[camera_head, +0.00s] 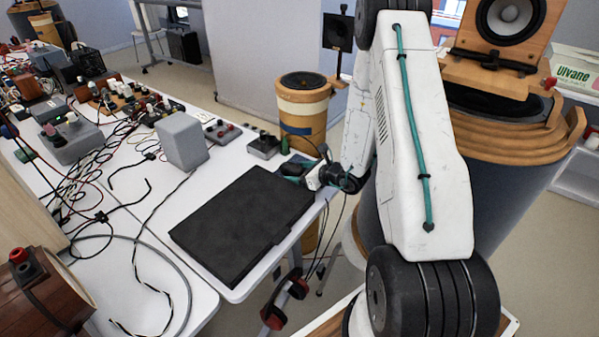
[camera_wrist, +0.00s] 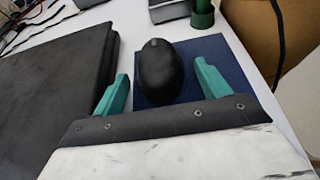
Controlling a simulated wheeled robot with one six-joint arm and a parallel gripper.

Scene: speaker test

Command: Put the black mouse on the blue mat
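The black mouse (camera_wrist: 160,72) is a dark rounded shape in the wrist view. It lies over the dark blue mat (camera_wrist: 218,48), apparently resting on it, with bare mat showing on both sides. My gripper (camera_wrist: 161,70) is open, with one teal finger to the left of the mouse and one to the right. Gaps show between the fingers and the mouse. In the head view the mat and mouse are small and partly hidden by my gripper at the table's right edge.
A flat black case (camera_head: 240,222) lies left of the mat. A green cylinder (camera_wrist: 202,14) and another dark object (camera_wrist: 168,10) stand beyond the mouse. A grey box (camera_head: 182,142), cables and electronics fill the table's left side. A wooden speaker cylinder (camera_head: 303,112) stands behind the table.

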